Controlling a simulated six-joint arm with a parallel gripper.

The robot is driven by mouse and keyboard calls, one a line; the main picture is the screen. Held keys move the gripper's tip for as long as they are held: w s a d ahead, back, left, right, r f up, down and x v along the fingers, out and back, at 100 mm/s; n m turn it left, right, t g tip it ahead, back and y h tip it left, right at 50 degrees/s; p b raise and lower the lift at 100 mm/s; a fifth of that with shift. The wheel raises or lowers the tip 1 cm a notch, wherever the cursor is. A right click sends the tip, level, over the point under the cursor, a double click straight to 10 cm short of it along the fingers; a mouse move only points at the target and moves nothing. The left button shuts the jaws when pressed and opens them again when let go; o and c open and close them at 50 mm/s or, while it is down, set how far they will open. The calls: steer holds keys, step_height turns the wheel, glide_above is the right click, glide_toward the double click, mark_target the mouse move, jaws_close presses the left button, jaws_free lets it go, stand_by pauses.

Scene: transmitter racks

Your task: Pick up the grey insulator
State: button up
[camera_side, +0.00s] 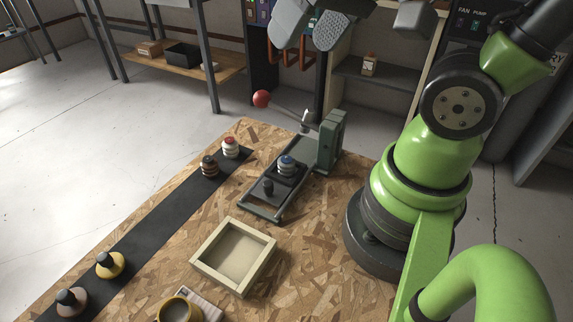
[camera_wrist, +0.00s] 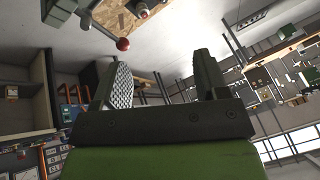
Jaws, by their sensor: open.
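Several ribbed insulators show in the side view; which is grey is hard to tell. A white one with a red top (camera_side: 230,147) and a dark brown one (camera_side: 209,166) stand upright at the far end of the black strip (camera_side: 160,215). A pale one with a blue top (camera_side: 286,165) stands upright in a dark metal frame fixture (camera_side: 262,211). My gripper (camera_side: 306,46) is open and empty, high at the top of the side view, well away from the insulators. Its two fingers also show apart in the wrist view (camera_wrist: 162,65), with nothing between them.
A wooden tray (camera_side: 204,268) looks empty. A yellow mug (camera_side: 178,309) stands in front.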

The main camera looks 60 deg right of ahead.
steer(key=w+d+f+g+h, duration=0.1)
steer(key=w+d+f+g, duration=0.2)
steer(key=w+f, duration=0.3)
steer(key=g, duration=0.2)
glide_above(286, 159)
step_height(286, 159, down, 9)
steer(key=shift+g, duration=0.3)
steer(key=shift+f, duration=5.45)
steer(key=c, duration=1.1)
